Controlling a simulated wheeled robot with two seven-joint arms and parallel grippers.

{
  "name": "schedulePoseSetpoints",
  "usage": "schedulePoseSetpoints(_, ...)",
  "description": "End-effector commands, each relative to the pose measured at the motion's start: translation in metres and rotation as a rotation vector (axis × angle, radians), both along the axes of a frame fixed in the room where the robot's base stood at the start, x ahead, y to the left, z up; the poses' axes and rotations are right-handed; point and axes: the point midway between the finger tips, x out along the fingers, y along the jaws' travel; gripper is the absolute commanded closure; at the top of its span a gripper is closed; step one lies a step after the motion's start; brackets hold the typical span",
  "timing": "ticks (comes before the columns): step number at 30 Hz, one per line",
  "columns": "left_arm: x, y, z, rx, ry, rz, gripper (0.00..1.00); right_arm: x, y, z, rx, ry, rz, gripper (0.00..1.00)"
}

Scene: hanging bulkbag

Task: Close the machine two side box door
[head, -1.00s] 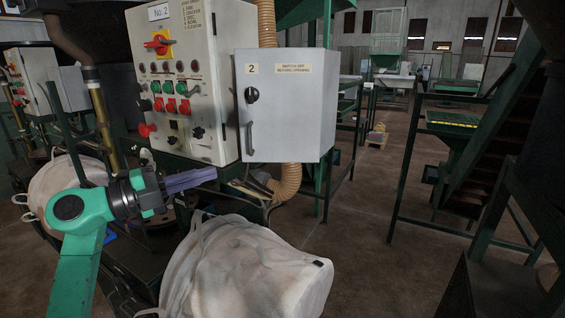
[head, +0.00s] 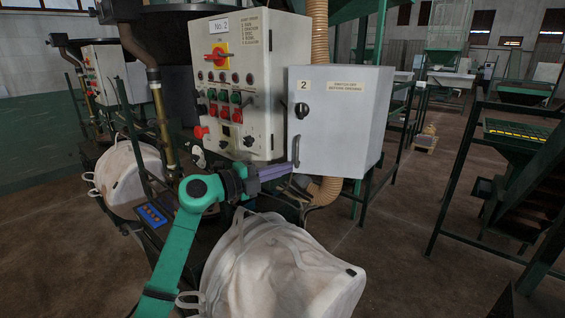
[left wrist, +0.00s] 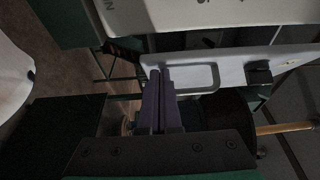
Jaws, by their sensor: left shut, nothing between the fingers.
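The machine two side box (head: 341,122) is a pale grey box marked "2", beside the No. 2 control panel. Its door face (head: 325,140) carries a black knob (head: 302,110) and an upright handle (head: 296,150) near the left edge. I cannot tell whether the door stands ajar. My left gripper (head: 290,170) is shut and empty, its purple fingers at the handle's lower end. In the left wrist view the fingertips (left wrist: 160,72) are close beside the handle (left wrist: 216,78), with the knob (left wrist: 258,72) to the right; contact is unclear. My right gripper is not in view.
The No. 2 control panel (head: 250,85) with buttons and a red switch stands left of the box. A white bulk bag (head: 285,270) is below my left gripper, another (head: 128,178) at left. A ribbed hose (head: 318,40) runs behind the box. Open floor lies to the right.

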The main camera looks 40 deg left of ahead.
Motion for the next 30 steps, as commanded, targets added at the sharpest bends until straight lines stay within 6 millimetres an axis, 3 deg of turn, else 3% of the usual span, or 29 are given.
schedulePoseSetpoints(11, 0.004, 0.002, -0.001, 0.000, 0.001, -0.002, 1.00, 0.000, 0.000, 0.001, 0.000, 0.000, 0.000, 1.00)
schedulePoseSetpoints(21, 0.044, 0.029, -0.001, 0.001, 0.002, -0.001, 1.00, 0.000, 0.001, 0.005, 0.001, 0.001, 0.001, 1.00)
schedulePoseSetpoints(30, 0.045, 0.030, -0.001, 0.000, 0.000, -0.001, 1.00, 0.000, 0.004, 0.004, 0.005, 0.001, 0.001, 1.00)
